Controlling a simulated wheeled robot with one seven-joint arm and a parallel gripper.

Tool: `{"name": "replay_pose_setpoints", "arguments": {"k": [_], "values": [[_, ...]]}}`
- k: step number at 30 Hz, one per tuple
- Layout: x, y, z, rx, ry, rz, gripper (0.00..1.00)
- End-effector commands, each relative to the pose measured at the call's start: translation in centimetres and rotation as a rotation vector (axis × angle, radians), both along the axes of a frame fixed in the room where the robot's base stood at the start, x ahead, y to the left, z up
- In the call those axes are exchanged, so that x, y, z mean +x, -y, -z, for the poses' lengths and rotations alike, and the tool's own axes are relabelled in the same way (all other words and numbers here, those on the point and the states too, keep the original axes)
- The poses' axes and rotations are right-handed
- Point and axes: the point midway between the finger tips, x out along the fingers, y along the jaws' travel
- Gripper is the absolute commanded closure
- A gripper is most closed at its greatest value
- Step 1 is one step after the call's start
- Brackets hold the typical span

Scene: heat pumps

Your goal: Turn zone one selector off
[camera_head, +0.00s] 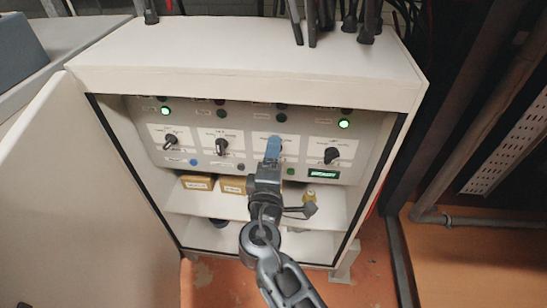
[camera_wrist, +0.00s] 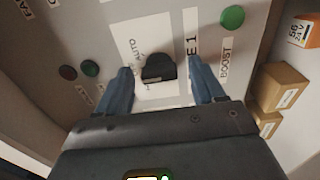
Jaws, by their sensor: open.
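A black selector knob (camera_wrist: 158,68) sits on a white label plate in the wrist view. The plate shows "AUTO" and a partly cut-off label ending in "E 1". My gripper (camera_wrist: 161,70) is open, with one blue finger on each side of the knob. Whether the fingers touch it I cannot tell. In the head view my gripper (camera_head: 273,143) is in front of the third selector from the left and hides it. The knob's exact pointing is unclear.
Other selectors stand to the left (camera_head: 222,146) and right (camera_head: 331,155). A green button (camera_wrist: 232,16) marked "BOOST" is close by. The cabinet door (camera_head: 90,190) stands open at left. Yellow boxes (camera_head: 197,182) sit on the shelf below; the cabinet frame surrounds the panel.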

Motion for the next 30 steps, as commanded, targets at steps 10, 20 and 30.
{"name": "replay_pose_setpoints", "arguments": {"k": [10, 20, 30], "values": [[-3.8, -0.2, 0.0, -0.001, -0.001, -0.002, 0.32], [-7.6, -0.3, 0.0, 0.000, -0.001, -0.001, 0.32], [-7.8, -0.3, 0.0, 0.000, 0.000, 0.000, 0.32]]}}
